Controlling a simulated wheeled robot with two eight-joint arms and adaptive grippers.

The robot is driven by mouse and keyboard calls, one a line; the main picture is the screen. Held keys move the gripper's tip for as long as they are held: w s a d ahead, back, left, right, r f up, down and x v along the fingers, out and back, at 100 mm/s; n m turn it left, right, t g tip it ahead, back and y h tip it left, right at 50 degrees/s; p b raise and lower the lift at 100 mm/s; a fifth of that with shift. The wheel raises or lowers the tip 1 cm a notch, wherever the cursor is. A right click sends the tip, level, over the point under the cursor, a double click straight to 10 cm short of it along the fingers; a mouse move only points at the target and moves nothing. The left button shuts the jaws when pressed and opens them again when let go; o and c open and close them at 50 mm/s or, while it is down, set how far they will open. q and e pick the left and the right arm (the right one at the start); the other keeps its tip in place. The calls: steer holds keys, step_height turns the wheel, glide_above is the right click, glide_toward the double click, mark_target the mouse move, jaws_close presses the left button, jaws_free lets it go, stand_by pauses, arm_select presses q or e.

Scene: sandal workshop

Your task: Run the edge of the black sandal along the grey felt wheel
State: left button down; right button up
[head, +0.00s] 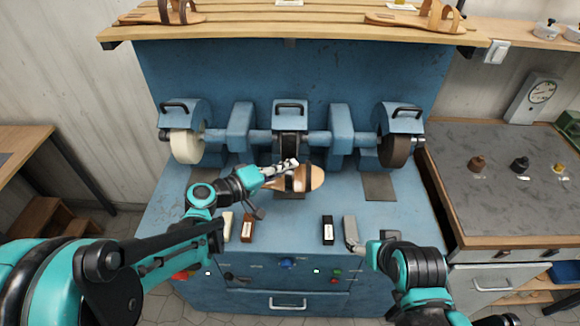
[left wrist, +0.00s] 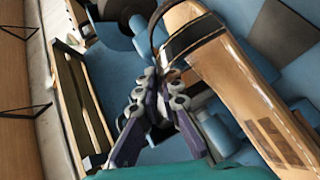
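The sandal (head: 303,179) has a tan footbed and black straps. It is in front of the middle wheel (head: 290,147), which looks dark grey; I cannot tell if they touch. My left gripper (head: 284,166) reaches over the sandal's left part and appears shut on its edge near a strap. In the left wrist view the fingers (left wrist: 163,80) converge at the edge of the sandal (left wrist: 232,85), partly hiding the grip. A cream wheel (head: 187,146) is at the left and a dark brown wheel (head: 395,150) at the right. My right gripper (head: 358,247) is low at the right; its fingers are unclear.
The blue machine bench (head: 285,245) carries a white bar (head: 227,225), a brown bar (head: 248,229), a black bar (head: 328,230) and a grey bar (head: 350,228). A wooden shelf (head: 290,31) with sandals overhangs the wheels. A grey-topped cabinet (head: 510,205) stands right.

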arm_select(q)
steer(key=shift+a, duration=0.35)
steer(key=shift+a, duration=0.25)
stand_by(1.2)
steer(key=shift+a, duration=0.55)
steer(key=shift+w+a, duration=0.1)
steer(key=shift+a, duration=0.05)
stand_by(0.7)
steer(key=shift+a, duration=0.25)
steer(key=shift+a+r, duration=0.15)
steer(key=shift+a, duration=0.55)
